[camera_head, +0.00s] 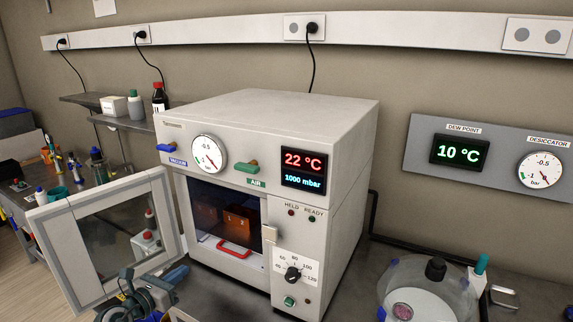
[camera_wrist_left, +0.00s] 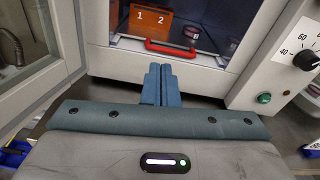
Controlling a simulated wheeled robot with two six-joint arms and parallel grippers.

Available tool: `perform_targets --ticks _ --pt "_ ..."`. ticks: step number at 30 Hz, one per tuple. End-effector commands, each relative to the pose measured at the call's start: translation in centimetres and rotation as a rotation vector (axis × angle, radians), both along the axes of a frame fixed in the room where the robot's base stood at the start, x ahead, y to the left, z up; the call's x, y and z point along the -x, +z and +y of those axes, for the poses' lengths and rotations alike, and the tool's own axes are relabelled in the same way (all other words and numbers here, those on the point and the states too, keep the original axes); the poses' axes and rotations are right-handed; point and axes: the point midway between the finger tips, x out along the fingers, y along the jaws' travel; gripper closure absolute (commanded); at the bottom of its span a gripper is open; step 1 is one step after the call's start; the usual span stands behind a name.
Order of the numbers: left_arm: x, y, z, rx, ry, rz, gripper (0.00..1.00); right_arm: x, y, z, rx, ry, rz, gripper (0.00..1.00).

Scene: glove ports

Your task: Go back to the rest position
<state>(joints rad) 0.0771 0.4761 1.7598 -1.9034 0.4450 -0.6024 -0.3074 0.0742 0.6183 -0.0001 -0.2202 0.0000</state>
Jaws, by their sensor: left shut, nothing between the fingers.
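My left gripper (camera_head: 178,274) is low in front of the white vacuum oven (camera_head: 260,107), near the lower edge of its opening. In the left wrist view its two blue-grey fingers (camera_wrist_left: 157,72) are together with nothing between them, pointing at the oven opening. The oven door (camera_head: 62,215) is swung open to the left. Inside the oven are an orange block (camera_head: 239,224) marked 1 and 2 and a red handle (camera_head: 233,248) at the front. The fingers appear apart from the handle. My right gripper is not in view.
A glass desiccator (camera_head: 451,284) stands on the bench at the right. The oven's dial (camera_head: 293,274) and green button (camera_head: 290,301) are right of the opening. A side bench (camera_head: 85,184) with bottles is at the left, below small shelves (camera_head: 124,121).

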Motion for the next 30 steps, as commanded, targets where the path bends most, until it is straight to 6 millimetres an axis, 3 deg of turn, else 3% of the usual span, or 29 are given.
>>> perform_targets --ticks 2,5,8,10,14,18,24,30 --pt "1.4 1.6 -1.0 0.195 0.037 -0.053 1.00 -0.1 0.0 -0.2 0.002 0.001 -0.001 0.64" --pt "3.7 3.9 -1.0 0.530 0.125 -0.120 1.00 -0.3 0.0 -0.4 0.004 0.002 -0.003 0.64" --pt "6.5 5.1 0.4 0.886 0.247 -0.155 1.00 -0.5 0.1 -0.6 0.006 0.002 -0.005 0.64" --pt "8.5 4.7 1.9 1.129 0.352 -0.157 1.00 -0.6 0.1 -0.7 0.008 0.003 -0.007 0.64" --pt "12.9 1.9 4.2 1.557 0.592 -0.117 1.00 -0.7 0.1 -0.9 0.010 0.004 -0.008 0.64" --pt "18.6 -3.4 4.6 1.954 0.918 -0.009 1.00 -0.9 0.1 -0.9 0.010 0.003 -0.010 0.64" --pt "26.0 -9.1 1.6 2.265 1.345 0.184 1.00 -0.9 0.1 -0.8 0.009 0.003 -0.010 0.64" --pt "31.6 -11.6 -2.0 2.374 1.660 0.355 1.00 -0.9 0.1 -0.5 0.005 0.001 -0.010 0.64"
